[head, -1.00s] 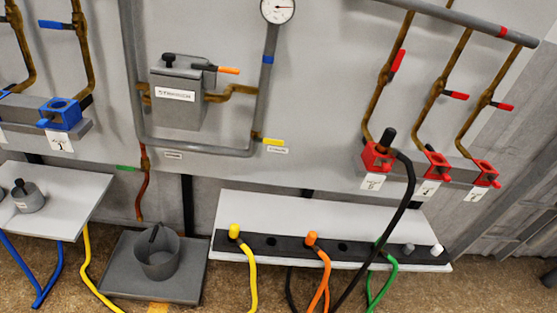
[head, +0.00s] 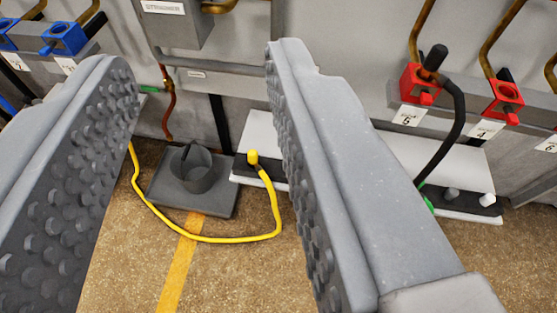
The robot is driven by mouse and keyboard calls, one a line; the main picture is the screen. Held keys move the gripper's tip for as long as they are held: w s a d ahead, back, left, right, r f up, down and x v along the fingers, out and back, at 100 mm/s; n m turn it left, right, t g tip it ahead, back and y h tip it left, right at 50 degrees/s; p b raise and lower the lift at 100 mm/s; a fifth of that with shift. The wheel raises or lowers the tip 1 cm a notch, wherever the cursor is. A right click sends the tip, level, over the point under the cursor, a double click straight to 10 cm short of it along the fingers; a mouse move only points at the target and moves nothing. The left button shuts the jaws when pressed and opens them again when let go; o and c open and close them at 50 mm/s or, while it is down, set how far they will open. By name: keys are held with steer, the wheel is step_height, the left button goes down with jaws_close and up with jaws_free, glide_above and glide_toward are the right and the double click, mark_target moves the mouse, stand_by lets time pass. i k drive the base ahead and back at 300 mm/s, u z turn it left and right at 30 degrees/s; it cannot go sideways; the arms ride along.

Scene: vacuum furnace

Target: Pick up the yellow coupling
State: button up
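The yellow coupling (head: 253,158) stands upright in the dark strip of the white shelf, with a yellow hose (head: 215,239) running from it down over the floor. My gripper (head: 178,62) is open and empty, with its two grey studded fingers wide apart in the foreground. The coupling shows in the gap between the fingers, close beside the right finger in the picture, and lies beyond them. The right finger hides the middle of the shelf, and the orange coupling does not show now.
The white shelf (head: 262,126) runs along the wall behind the right finger. Red sockets (head: 420,84) with a black hose (head: 458,125) are at the right. A blue socket (head: 65,38) is at upper left.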

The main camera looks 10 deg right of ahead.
mark_target(252, 154)
steer(key=z, duration=0.1)
steer(key=i, duration=1)
steer(key=u, duration=0.1)
